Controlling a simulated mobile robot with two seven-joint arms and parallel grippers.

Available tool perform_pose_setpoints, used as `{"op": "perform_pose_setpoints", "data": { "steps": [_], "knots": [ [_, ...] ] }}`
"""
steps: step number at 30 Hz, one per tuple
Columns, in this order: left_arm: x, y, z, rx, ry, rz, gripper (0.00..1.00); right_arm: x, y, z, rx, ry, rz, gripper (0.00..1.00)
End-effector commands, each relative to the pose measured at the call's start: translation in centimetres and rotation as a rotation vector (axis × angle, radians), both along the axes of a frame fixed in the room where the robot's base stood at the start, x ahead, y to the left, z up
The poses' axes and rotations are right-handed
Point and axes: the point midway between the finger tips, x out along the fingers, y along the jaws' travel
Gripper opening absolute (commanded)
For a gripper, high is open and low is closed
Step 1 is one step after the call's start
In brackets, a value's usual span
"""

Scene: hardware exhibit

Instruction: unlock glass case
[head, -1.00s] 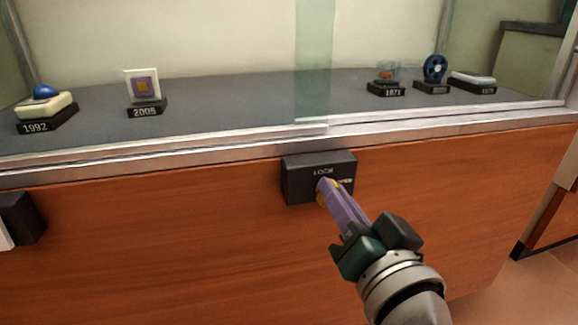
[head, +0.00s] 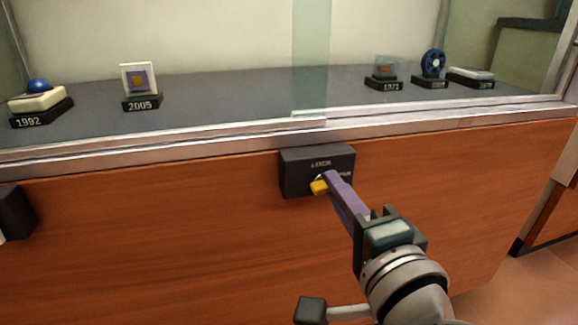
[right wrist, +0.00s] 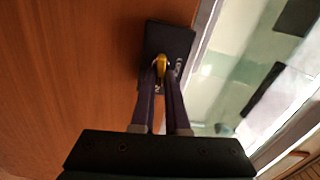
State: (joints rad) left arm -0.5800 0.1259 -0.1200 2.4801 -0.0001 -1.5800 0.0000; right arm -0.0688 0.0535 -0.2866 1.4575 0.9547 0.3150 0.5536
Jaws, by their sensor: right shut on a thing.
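The glass case (head: 228,103) has sliding glass panes over a wooden base. A black lock box (head: 298,178) is fixed to the wood just under the metal rail, its lettering hard to read. My right gripper (head: 326,180) is at the front of the lock box, its purple fingers shut on a yellow key (head: 318,187). In the right wrist view the key (right wrist: 161,66) sits between the two fingertips, against the lock box (right wrist: 165,40). The key's tip is hidden, so I cannot tell how deep it is in the lock. My left gripper is not in view.
Exhibits stand inside the case, including a blue-topped one (head: 40,98) marked 1992 and a framed chip (head: 140,84) marked 2005. Several more stand at the right. A black block (head: 14,213) sits on the wood at far left. Floor (head: 520,285) shows at lower right.

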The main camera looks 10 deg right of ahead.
Motion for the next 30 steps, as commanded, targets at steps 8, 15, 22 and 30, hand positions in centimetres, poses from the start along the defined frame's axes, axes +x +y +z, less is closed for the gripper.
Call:
{"op": "perform_pose_setpoints", "data": {
  "steps": [8,15,22,30],
  "knots": [
    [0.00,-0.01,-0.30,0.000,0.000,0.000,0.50,-0.02,0.04,-0.17,0.106,0.005,0.002,0.00],
    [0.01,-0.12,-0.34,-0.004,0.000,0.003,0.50,-0.02,0.05,-0.17,0.135,0.006,0.002,0.00],
    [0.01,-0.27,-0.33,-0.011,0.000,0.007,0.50,-0.01,0.05,-0.16,0.138,0.006,0.002,0.00],
    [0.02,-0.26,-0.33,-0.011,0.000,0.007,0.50,-0.01,0.03,-0.14,0.137,0.006,0.001,0.30]
  ]
}}
